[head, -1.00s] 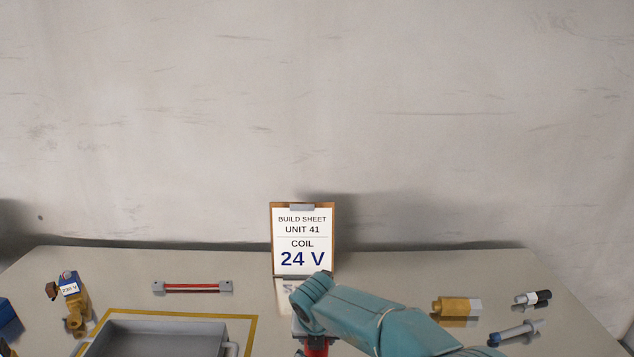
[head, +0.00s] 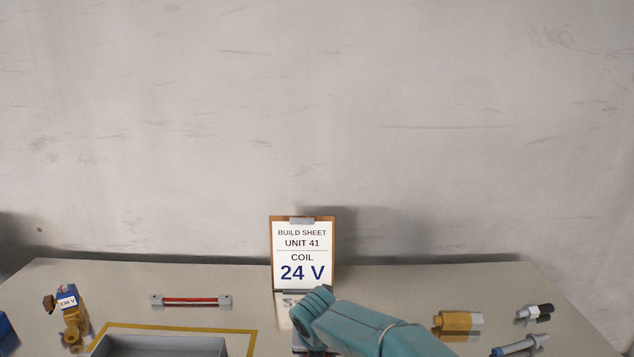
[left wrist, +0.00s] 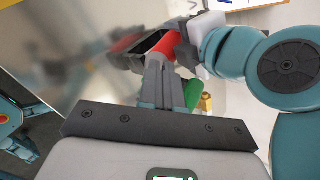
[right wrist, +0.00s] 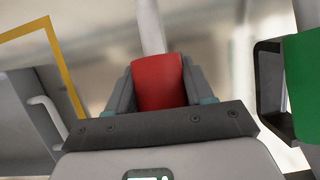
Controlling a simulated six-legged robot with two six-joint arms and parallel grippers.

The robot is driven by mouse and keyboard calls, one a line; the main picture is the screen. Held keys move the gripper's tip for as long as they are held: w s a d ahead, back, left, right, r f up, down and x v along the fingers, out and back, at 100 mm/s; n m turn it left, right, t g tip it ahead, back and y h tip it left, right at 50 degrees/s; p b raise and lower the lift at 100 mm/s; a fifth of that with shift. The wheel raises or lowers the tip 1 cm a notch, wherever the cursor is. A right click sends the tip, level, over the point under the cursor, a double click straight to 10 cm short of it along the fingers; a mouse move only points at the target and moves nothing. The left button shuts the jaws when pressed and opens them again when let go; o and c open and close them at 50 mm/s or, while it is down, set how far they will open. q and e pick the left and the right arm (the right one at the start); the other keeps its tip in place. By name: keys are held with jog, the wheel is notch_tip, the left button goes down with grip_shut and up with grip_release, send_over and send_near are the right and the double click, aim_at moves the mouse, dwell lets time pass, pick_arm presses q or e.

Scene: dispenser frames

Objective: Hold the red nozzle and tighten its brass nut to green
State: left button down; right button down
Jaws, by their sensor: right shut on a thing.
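My right gripper (right wrist: 160,82) is shut around the red nozzle (right wrist: 158,80); a pale tube rises behind the nozzle. In the left wrist view the red nozzle (left wrist: 181,39) shows beside the dark fingers of my right gripper. My left gripper (left wrist: 162,75) has its fingers close together with nothing visible between them. A green part (left wrist: 193,94) and a small brass part (left wrist: 206,102) show just right of its fingers. I cannot make out the red nozzle's brass nut. In the head view my right arm hides the nozzle area.
A build sheet (head: 303,252) reading 24 V stands at the table's back. A grey tray (head: 160,346) is at front left, near a blue-and-brass valve (head: 70,318) and a red bar (head: 190,301).

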pick_arm(q)
jog(key=shift+w+d+r, duration=0.1)
jog(key=shift+d+r, duration=0.05)
dwell(0.3)
jog(key=v, duration=0.6)
jog(key=shift+a, duration=0.4)
jog(key=shift+w+r, duration=0.1)
jog(key=shift+w, duration=0.05)
jog(key=x, duration=0.6)
jog(key=shift+s+f, duration=0.3)
jog(key=shift+s+d+f, duration=0.1)
jog(key=shift+s+d, duration=0.05)
jog(key=shift+d, duration=0.2)
dwell(0.5)
